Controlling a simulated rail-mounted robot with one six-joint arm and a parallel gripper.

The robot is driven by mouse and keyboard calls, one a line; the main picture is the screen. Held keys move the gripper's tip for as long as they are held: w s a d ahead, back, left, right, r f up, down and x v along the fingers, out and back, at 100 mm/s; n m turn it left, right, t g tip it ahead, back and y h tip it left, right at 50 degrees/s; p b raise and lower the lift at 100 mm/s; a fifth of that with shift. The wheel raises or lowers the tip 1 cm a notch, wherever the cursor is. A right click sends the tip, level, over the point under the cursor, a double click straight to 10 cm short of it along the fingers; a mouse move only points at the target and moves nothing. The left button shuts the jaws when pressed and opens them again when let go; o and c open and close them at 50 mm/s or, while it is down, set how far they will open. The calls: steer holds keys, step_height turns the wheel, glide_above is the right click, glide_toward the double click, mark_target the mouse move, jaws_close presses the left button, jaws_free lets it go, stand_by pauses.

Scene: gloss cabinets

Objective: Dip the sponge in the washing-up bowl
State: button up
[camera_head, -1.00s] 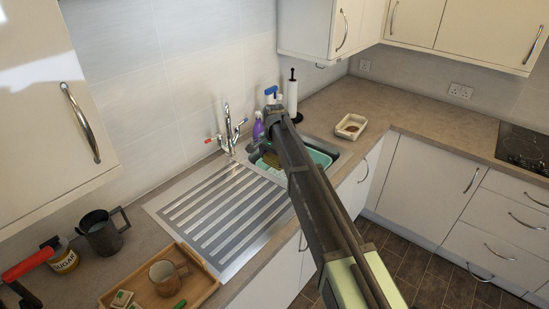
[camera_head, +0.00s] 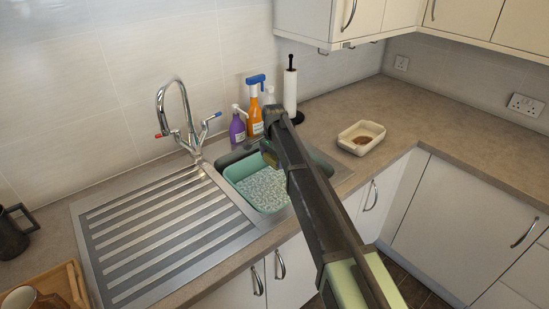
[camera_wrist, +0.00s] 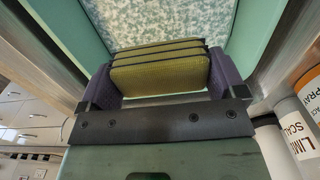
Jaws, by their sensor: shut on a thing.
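The turquoise washing-up bowl (camera_head: 247,204) sits in the sink and holds water covered with pale foam; its inner wall (camera_wrist: 243,35) and the foam show in the wrist view. My gripper (camera_wrist: 160,80) is shut on the sponge (camera_wrist: 160,72), a yellow-green block with dark stripes, held between the purple finger pads. In the head view my gripper (camera_head: 268,148) is over the back part of the bowl, and my arm hides most of it and the bowl's right side. The sponge appears above the foam; I cannot tell whether it touches the water.
The tap (camera_head: 183,120) stands left of the bowl. A purple bottle (camera_head: 237,128), an orange spray bottle (camera_head: 254,118) and a paper towel roll (camera_head: 290,92) stand close behind it. A cream dish (camera_head: 361,137) stands on the right worktop. The ribbed drainer (camera_head: 165,235) is clear.

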steer(key=shift+w, duration=0.1)
steer(key=shift+s+a, duration=0.2)
steer(key=shift+s, duration=0.1)
step_height(320, 180, down, 14)
steer(key=b, duration=1.4)
steer(key=shift+w, duration=0.1)
steer(key=shift+r, duration=0.1)
step_height(320, 180, up, 14)
steer(key=p, duration=1.4)
